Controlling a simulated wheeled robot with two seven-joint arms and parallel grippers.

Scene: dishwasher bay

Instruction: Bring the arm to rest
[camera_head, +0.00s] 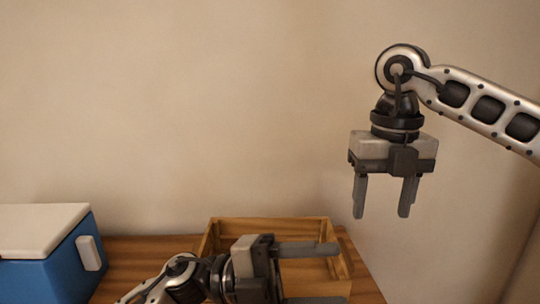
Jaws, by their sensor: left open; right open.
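My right gripper (382,196) hangs from the arm that comes in from the right. It points straight down, with its two fingers apart and nothing between them. My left gripper (312,275) lies low in the picture and points right. Its fingers are spread, one above the other, across the front of the wooden box (272,224). I see nothing between them. The gripper hides part of the box's inside.
A blue cooler (60,268) with a white lid (42,228) stands at the left. The box is on a wooden surface (140,248). A plain beige wall (200,100) is behind. The space around my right gripper is clear.

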